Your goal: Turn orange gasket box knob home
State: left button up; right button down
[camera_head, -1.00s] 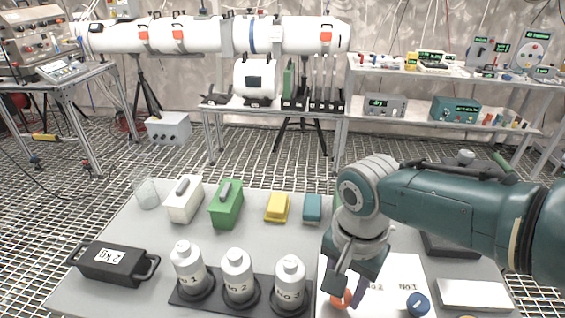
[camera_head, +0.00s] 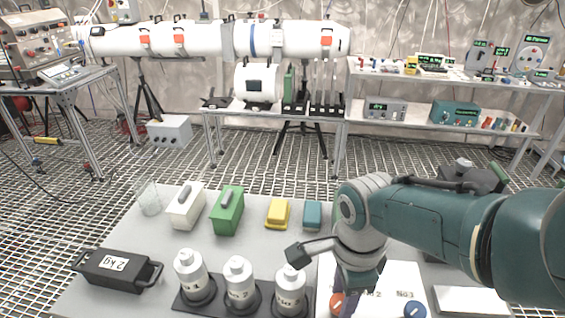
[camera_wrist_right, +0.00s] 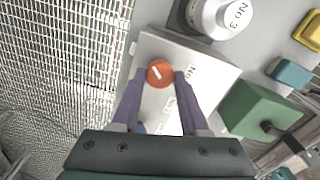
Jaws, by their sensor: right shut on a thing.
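The orange knob (camera_head: 337,303) sits on a white-topped box (camera_head: 388,272) at the table's front right, partly hidden by my right gripper. In the right wrist view the knob (camera_wrist_right: 159,73) is round, with a white pointer mark slanting across its top. The purple fingers of my right gripper (camera_wrist_right: 158,78) are closed on the knob from either side. In the head view this gripper (camera_head: 352,304) points down at the box, its fingertips largely hidden. My left gripper is not in view.
A blue knob (camera_head: 415,308) is on the same white top to the right. White bottles, such as No 3 (camera_head: 291,290), stand in a black rack left of the box. Yellow (camera_head: 278,212) and teal (camera_head: 312,215) blocks lie behind. A black weight (camera_head: 116,267) is at far left.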

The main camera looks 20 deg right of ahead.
jog(key=shift+m, duration=0.5)
jog(key=shift+c, duration=2.1)
grip_release()
notch_tip(320, 180, up, 10)
jog(key=p, duration=0.7)
